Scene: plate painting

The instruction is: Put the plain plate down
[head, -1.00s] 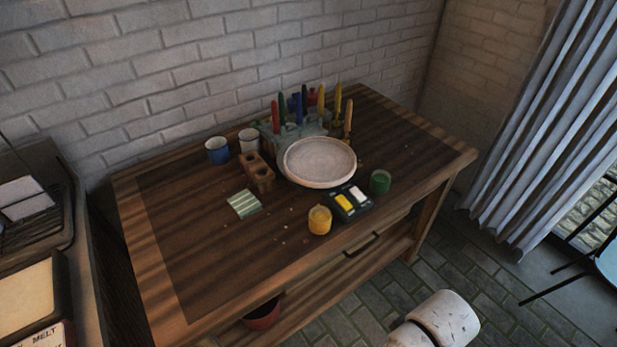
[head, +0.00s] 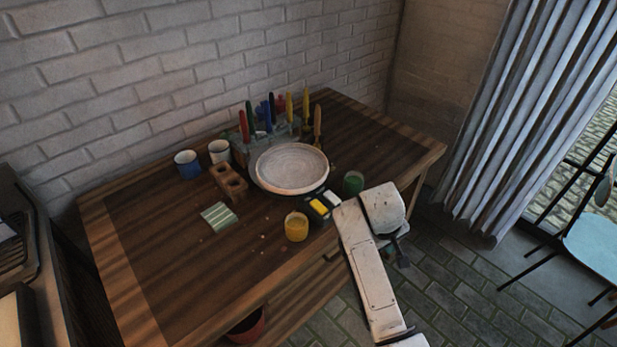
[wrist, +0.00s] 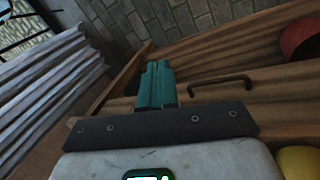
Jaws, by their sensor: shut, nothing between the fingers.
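The plain plate (head: 292,166), pale and round, sits near the middle of the table toward the back, in front of the brush rack. A dark rim shows beneath its front edge; what bears it is hidden. My gripper (wrist: 158,68) has its two teal fingers shut together with nothing between them, in the wrist view. There it points at the table's drawer front. In the head view my arm rises at the lower right, and the gripper hangs off the table's front edge, apart from the plate. The plate does not show in the wrist view.
The table (head: 150,240) has free room at its left. Around the plate stand a brick (head: 229,182), a yellow jar (head: 296,228), a green jar (head: 353,183), a paint palette (head: 322,204), a striped tile (head: 219,216) and two mugs. A drawer handle (wrist: 222,80) juts out near my gripper.

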